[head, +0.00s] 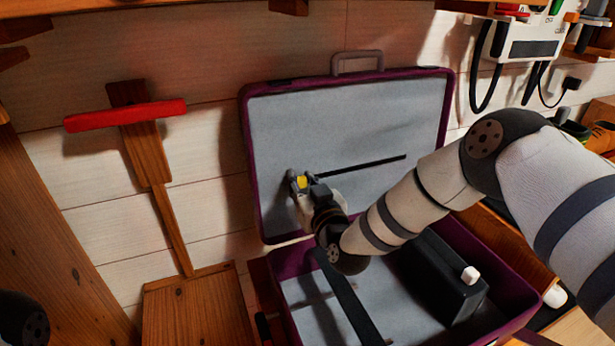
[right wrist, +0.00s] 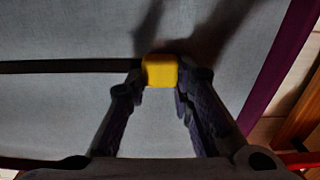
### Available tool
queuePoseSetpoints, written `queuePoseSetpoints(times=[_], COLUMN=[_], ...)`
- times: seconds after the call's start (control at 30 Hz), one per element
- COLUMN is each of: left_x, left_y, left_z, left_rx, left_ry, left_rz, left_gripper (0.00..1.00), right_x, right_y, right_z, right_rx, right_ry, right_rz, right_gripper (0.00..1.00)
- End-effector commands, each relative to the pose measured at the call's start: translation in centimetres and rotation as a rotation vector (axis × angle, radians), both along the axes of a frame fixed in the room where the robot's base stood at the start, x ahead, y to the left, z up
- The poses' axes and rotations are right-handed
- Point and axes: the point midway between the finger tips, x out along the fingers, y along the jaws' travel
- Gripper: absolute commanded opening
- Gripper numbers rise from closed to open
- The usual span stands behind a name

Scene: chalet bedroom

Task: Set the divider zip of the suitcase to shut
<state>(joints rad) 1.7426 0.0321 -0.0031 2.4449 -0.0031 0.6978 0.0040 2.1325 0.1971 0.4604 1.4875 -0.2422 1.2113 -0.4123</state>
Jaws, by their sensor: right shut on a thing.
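The purple suitcase (head: 450,110) stands open, its lid upright against the wall. A grey divider panel (head: 300,120) fills the lid. The dark zip track (head: 365,166) runs across the panel, and the yellow zip pull (head: 301,181) is at its left end in the head view. My right gripper (head: 304,184) is shut on the yellow pull. In the right wrist view the pull (right wrist: 160,70) sits between the fingertips of my right gripper (right wrist: 161,82), with the zip track (right wrist: 70,67) running off to the left. My left gripper is out of view.
The suitcase base holds a black box (head: 440,275) with a white knob and a dark strap (head: 350,300). A wooden chair-like piece with a red bar (head: 125,116) stands left. A wall unit with cables (head: 525,45) hangs at upper right.

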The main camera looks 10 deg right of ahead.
Motion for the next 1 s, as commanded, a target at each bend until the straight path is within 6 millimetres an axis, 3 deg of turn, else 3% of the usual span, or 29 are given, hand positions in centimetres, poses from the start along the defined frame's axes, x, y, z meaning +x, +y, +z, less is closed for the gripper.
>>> queuePoseSetpoints(times=[0.2, 0.23, 0.3, 0.33, 0.67, 0.77, 1.0], left_x=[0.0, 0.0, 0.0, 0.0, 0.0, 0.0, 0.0], left_y=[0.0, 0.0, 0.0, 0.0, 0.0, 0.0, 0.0], left_z=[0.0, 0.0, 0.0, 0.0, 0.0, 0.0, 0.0], left_rx=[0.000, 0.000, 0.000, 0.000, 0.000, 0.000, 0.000], left_ry=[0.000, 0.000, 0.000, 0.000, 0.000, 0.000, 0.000], left_rz=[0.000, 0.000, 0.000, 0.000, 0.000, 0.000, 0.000], left_gripper=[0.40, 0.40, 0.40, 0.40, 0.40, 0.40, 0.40], right_x=[-0.1, -0.1, -0.1, -0.1, -0.6, -2.4, -8.9], right_y=[0.4, 0.4, 0.4, 0.4, 0.2, -0.1, -0.9], right_z=[-0.2, -0.2, -0.2, -0.2, -0.1, -0.2, -0.2], right_rx=[0.000, 0.000, 0.000, 0.000, 0.000, 0.000, 0.001], right_ry=[0.004, 0.004, 0.004, 0.004, 0.004, 0.006, 0.007], right_rz=[0.010, 0.010, 0.010, 0.010, 0.007, 0.008, 0.009], right_gripper=[0.00, 0.26, 0.42, 0.43, 0.43, 0.43, 0.43])
